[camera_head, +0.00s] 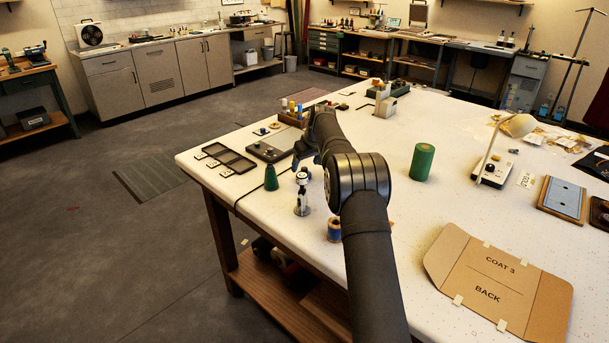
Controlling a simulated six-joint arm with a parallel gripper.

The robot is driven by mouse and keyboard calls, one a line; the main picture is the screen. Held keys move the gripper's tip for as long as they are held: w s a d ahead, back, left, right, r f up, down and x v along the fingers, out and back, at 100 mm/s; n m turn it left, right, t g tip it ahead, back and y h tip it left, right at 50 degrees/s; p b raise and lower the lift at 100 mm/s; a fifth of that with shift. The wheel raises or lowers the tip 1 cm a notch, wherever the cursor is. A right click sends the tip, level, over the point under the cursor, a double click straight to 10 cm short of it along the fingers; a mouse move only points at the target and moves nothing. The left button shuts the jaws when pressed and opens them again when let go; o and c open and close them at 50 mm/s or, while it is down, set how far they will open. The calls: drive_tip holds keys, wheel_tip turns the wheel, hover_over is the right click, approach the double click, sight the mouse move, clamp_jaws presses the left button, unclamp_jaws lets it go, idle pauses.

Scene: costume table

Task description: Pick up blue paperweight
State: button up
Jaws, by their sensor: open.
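I cannot make out a blue paperweight for certain. A small blue piece (262,131) lies at the dark flat tray or panel, left of my arm. A blue and brown spool-like object (334,230) stands near the table's front edge, partly behind my arm. My gripper (301,162) is open over the left part of the table, to the right of the dark panel (272,146). The gripper's fingers are small and dark here, and my arm hides part of the area behind it. I see nothing held between them.
A green cone (271,179) and a silver upright device (302,195) stand close to my gripper. A black compartment tray (228,158) lies further left. A green cylinder (422,162), a lamp (494,166) and a cardboard pattern (495,280) are on the right. The table's middle is mostly clear.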

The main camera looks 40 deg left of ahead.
sight(304, 168)
drive_tip(key=x, duration=0.3)
drive_tip(key=shift+s+d+f, duration=0.1)
drive_tip(key=shift+f, duration=0.1)
drive_tip(key=shift+r, duration=0.1)
drive_tip(key=c, duration=1.2)
